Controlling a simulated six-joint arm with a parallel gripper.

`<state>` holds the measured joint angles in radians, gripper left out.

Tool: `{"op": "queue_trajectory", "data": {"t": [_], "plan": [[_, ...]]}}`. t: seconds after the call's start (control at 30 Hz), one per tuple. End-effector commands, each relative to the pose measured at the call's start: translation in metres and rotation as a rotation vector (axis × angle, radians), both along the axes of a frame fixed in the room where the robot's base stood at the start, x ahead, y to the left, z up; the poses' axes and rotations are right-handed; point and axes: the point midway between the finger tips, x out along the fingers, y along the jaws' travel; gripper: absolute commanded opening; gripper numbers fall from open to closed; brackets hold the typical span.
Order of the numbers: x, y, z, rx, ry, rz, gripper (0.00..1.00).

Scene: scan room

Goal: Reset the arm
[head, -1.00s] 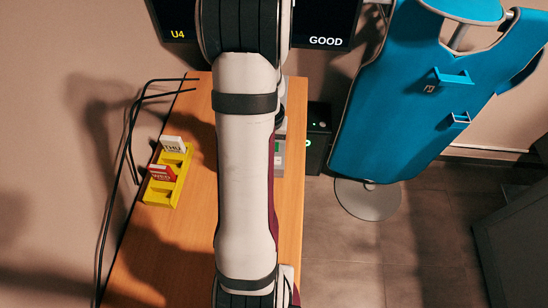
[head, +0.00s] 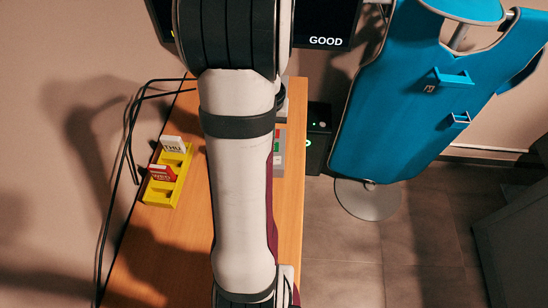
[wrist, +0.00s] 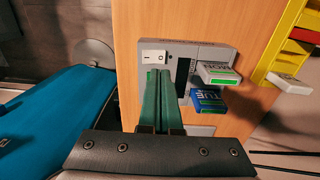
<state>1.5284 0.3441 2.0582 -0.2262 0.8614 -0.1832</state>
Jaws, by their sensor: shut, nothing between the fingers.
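My gripper (wrist: 158,72) shows in the wrist view with its two green fingers together and nothing between them. The fingertips appear just below the white rocker switch (wrist: 155,57) on a grey device (wrist: 213,52); I cannot tell whether they touch it. Beside a dark slot on the device are a white and green card (wrist: 220,75) and a blue card marked TUE (wrist: 208,100). In the head view my arm crosses the middle and hides the gripper and most of the device (head: 280,150).
A yellow rack (head: 162,194) on the wooden table (head: 190,235) holds a white THU card (head: 173,144) and a red WED card (head: 161,173). Black cables (head: 131,150) run along the left edge. A blue padded apron-like piece (head: 400,100) on a stand and a black box (head: 318,135) are right.

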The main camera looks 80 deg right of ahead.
Motion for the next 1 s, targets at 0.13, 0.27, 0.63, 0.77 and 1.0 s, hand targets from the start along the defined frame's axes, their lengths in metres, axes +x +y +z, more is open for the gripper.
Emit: {"op": "queue_trajectory", "data": {"t": [0.13, 0.27, 0.63, 0.77, 1.0], "plan": [[0.0, 0.0, 0.009, -0.001, -0.001, 0.0, 0.0], [0.0, 0.0, 0.009, -0.001, 0.0, 0.0, 0.0], [0.032, 0.014, 0.02, -0.001, -0.007, 0.068, 0.0], [0.121, 0.086, 0.055, 0.01, -0.031, 0.303, 0.0], [0.16, 0.304, 0.096, 0.094, -0.07, 0.845, 0.0]]}}
